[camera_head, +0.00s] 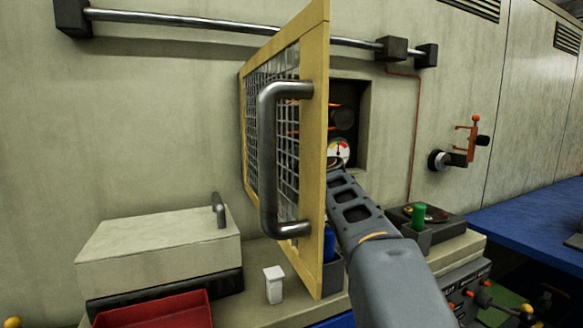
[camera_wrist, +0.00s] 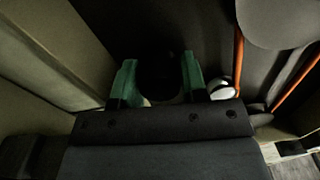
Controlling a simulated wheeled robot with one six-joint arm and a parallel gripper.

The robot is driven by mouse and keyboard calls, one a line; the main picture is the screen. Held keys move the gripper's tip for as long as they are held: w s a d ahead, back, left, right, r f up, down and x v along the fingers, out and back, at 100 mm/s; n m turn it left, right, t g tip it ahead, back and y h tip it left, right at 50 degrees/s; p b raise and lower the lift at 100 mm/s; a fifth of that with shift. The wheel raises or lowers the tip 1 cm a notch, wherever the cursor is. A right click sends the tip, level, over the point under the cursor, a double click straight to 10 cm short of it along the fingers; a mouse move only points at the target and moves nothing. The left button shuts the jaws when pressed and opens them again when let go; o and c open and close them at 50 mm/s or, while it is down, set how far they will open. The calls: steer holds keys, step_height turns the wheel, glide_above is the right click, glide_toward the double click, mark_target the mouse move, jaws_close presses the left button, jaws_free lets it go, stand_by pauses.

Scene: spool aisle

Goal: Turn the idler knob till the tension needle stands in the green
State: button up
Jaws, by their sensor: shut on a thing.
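My gripper (camera_wrist: 158,64) has green fingers, seen in the wrist view on either side of a dark round thing, which I take to be the idler knob (camera_wrist: 159,74). It is shut on this knob, though the contact is dim. In the head view my arm reaches into a dark wall opening (camera_head: 364,105), and the fingertips and their hold are hidden. The tension gauge (camera_head: 338,150) shows just above my arm's end, a small white dial with coloured sectors. Its lower part is covered by my arm, and the needle's exact place is too small to tell.
A yellow-framed mesh door (camera_head: 316,100) with a grey handle (camera_head: 268,160) stands open just left of my arm. Orange strands (camera_wrist: 238,62) run close right of the gripper. A green spool (camera_head: 419,215), white block (camera_head: 273,284) and red tray (camera_head: 155,312) are on or near the ledge.

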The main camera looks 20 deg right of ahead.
steer(key=shift+n, duration=0.3)
steer(key=o, duration=0.9)
steer(key=shift+s+f, duration=0.1)
